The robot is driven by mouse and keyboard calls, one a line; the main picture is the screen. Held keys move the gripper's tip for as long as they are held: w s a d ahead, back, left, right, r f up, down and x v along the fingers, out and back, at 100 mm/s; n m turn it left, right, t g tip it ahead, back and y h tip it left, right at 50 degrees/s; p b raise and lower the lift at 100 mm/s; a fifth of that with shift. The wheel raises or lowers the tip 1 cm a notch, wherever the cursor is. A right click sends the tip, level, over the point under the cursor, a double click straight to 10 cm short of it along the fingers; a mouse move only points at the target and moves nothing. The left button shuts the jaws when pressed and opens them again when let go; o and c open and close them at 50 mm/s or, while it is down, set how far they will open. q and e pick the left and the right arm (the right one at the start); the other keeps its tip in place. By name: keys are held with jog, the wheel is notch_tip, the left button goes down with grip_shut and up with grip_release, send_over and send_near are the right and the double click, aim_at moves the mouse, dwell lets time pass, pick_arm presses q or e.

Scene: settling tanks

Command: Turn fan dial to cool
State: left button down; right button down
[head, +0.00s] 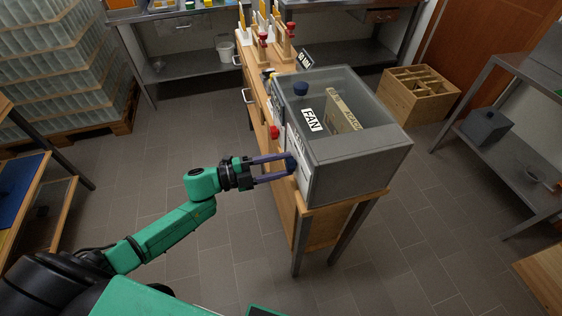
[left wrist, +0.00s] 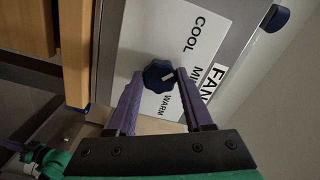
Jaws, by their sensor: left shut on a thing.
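The fan dial (left wrist: 160,76) is a dark blue lobed knob on a white label plate (left wrist: 165,35) marked COOL, MID and WARM. Its white pointer mark faces towards the word MID. In the head view the dial (head: 291,164) is on the near left face of a grey box (head: 365,155) with a clear top and a FAN sign (head: 311,120). My left gripper (head: 288,166) has its two purple fingers on either side of the dial and is shut on it. It also shows in the left wrist view (left wrist: 159,77). My right gripper is not in view.
The box stands on a wooden bench (head: 340,215). A wooden crate (head: 420,95) is on the floor behind. The floor left of the bench is clear.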

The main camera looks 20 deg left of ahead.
pick_arm(q)
jog(key=shift+n+p, duration=0.35)
jog(key=shift+n, duration=0.75)
jog(key=shift+c, duration=1.5)
grip_release()
jog(key=b+v, duration=0.2)
jog(key=v, duration=1.2)
jog(key=shift+s+a, duration=0.15)
jog(key=shift+a, duration=0.15)
